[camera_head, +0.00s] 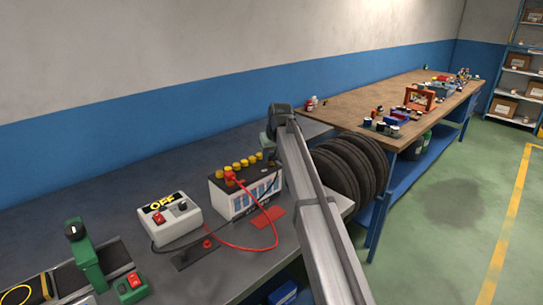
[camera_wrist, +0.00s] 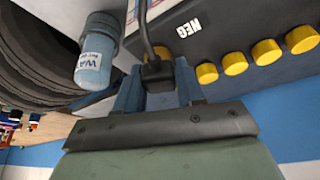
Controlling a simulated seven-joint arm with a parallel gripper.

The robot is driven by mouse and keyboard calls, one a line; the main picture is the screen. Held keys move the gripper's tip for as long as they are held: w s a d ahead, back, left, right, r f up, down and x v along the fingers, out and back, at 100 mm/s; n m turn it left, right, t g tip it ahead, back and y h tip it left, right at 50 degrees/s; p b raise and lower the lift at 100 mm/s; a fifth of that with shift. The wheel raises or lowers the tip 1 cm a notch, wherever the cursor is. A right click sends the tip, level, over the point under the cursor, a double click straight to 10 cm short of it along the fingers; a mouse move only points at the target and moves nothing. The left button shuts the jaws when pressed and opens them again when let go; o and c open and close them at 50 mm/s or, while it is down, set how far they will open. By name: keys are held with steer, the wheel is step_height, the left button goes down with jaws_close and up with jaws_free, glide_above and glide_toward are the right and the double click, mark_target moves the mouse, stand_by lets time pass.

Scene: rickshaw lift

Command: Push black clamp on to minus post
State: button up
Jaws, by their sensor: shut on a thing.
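My gripper (camera_wrist: 158,74) is shut on the black clamp (camera_wrist: 157,76), whose black cable runs up out of the wrist view. In the head view my gripper (camera_head: 268,151) is at the battery's far right end, partly hidden by my arm. The minus post is not visible, so I cannot tell whether the clamp touches it. A red clamp (camera_head: 230,176) sits on the battery's near left corner.
The charger box (camera_head: 170,219) reads OFF and stands left of the battery. A red cable (camera_head: 262,246) loops across the bench. Stacked tyres (camera_head: 352,168) stand to the right. A green device (camera_head: 88,258) is at front left.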

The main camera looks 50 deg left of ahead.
steer(key=o, duration=1.4)
steer(key=shift+c, duration=0.2)
steer(key=shift+r, duration=0.1)
steer(key=shift+r, duration=3.35)
